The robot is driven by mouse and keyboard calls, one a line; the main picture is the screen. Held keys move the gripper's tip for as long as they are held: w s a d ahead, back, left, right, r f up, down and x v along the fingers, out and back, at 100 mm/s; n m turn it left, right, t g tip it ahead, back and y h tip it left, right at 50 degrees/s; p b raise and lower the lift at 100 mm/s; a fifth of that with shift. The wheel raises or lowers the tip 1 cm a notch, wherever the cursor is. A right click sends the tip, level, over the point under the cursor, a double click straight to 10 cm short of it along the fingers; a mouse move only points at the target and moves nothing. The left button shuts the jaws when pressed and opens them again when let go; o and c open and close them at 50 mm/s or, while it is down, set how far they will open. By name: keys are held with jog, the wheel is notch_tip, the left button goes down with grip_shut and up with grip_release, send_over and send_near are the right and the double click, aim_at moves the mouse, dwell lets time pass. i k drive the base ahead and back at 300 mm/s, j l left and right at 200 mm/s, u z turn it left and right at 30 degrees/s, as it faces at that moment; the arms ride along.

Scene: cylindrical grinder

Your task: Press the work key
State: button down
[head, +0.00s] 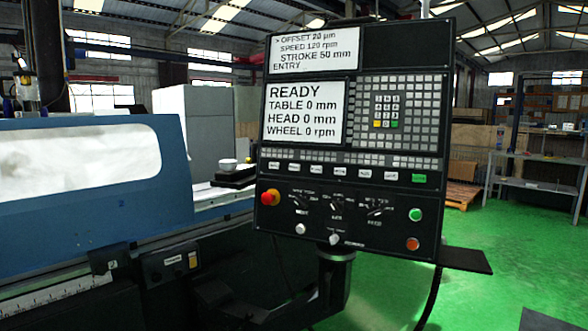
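The grinder's black control panel (348,262) stands upright near the middle of the head view. A row of small white labelled keys (340,172) runs below the keypad and ends at the right in a green key (419,178). The lettering on these keys is too small to read, so I cannot tell which is the work key. The lower screen (304,112) reads READY, TABLE 0 mm, HEAD 0 mm, WHEEL 0 rpm. The upper screen (315,50) lists OFFSET 20 µm, SPEED 120 rpm, STROKE 50 mm and an ENTRY line. My gripper is not in view.
A red stop knob (268,197), a green button (416,215) and an orange button (412,244) sit low on the panel. The blue grinder guard (180,170) is at left. A dark shelf (466,260) juts out at right. Green floor (530,240) lies open beyond.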

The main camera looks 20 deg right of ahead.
aim_at(292, 167)
jog(key=i+j, duration=0.15)
jog(key=i, duration=0.2)
jog(key=i+j, duration=0.15)
jog(key=i, duration=0.25)
jog(key=i+j, duration=0.15)
jog(key=i, duration=0.2)
jog(key=z, duration=1.25)
